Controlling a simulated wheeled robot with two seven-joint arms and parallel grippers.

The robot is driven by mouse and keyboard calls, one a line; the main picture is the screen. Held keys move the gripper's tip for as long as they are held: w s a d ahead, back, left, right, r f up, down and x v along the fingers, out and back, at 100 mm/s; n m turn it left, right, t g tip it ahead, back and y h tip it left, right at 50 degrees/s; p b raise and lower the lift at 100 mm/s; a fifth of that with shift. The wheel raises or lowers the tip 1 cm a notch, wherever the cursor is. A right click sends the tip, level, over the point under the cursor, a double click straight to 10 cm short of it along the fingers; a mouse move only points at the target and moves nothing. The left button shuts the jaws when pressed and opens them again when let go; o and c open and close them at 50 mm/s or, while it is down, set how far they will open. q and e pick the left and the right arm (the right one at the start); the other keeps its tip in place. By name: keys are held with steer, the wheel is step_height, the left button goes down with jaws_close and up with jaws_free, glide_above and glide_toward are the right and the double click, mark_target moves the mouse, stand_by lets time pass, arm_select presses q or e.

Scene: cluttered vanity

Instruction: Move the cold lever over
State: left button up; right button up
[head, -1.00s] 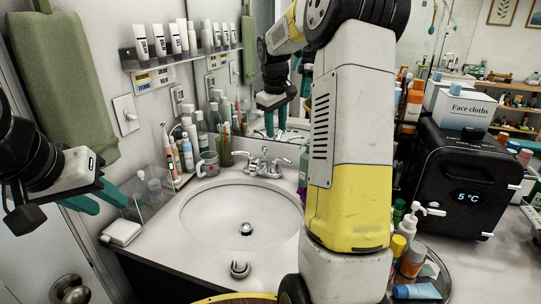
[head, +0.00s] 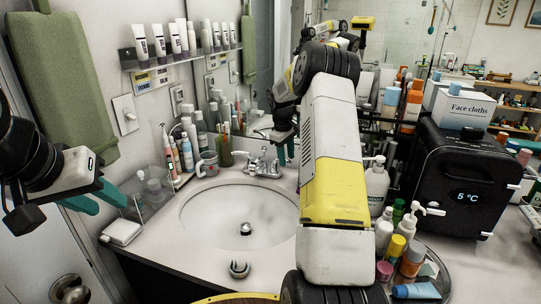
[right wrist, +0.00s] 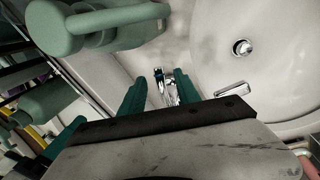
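The chrome tap stands at the back of the white sink (head: 205,215), with its left lever (head: 240,155) and spout (head: 262,166) in the head view. Its right lever, seemingly the cold one, is mostly hidden there by my right gripper (head: 286,152). In the right wrist view, my right gripper (right wrist: 158,95) is open, with teal fingers apart. A chrome tap part, seemingly that right lever (right wrist: 166,86), shows between them; contact cannot be told. Another chrome tap part (right wrist: 232,89) lies to the right. My left gripper (head: 92,200) is open and empty at the left.
A pump bottle (head: 376,185) and a tray (head: 443,270) of small bottles stand right of my right arm. A mug (head: 207,164) and brushes stand left of the tap. The basin is clear.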

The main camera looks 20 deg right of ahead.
steer(key=shift+f, duration=0.3)
jaws_close()
stand_by(1.3)
